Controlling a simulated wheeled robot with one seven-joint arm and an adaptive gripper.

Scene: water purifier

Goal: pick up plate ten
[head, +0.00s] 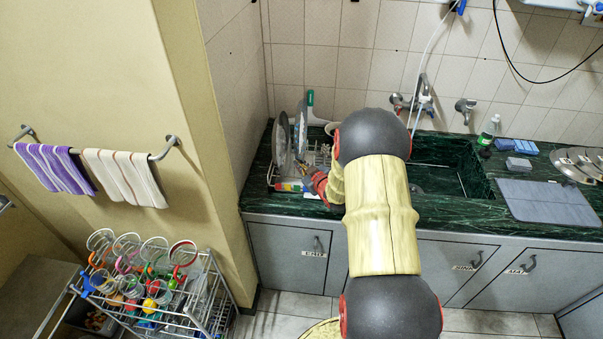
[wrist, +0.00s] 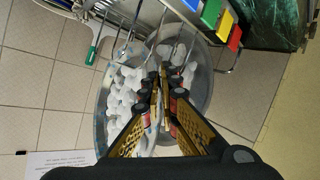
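Two round plates stand on edge in the dish rack at the back left of the counter. The left plate (head: 281,140) is pale grey; the right plate (head: 300,130) stands close beside it, nearly edge-on. In the wrist view a pale plate (wrist: 120,85) with a bluish rim and a greyer plate (wrist: 200,75) fill the middle. I cannot read any number on them. My gripper (head: 305,168) is at the front of the rack. In the wrist view its fingertips (wrist: 166,88) are close together, with a pale plate edge between them. The contact itself is partly hidden.
The wire dish rack (wrist: 130,20) has curved bars near my fingers and colored blocks (wrist: 215,15) along its side. A green-handled utensil (head: 310,98) stands behind the plates. The sink (head: 440,175) lies right, partly behind my arm. A wall bounds the rack on the left.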

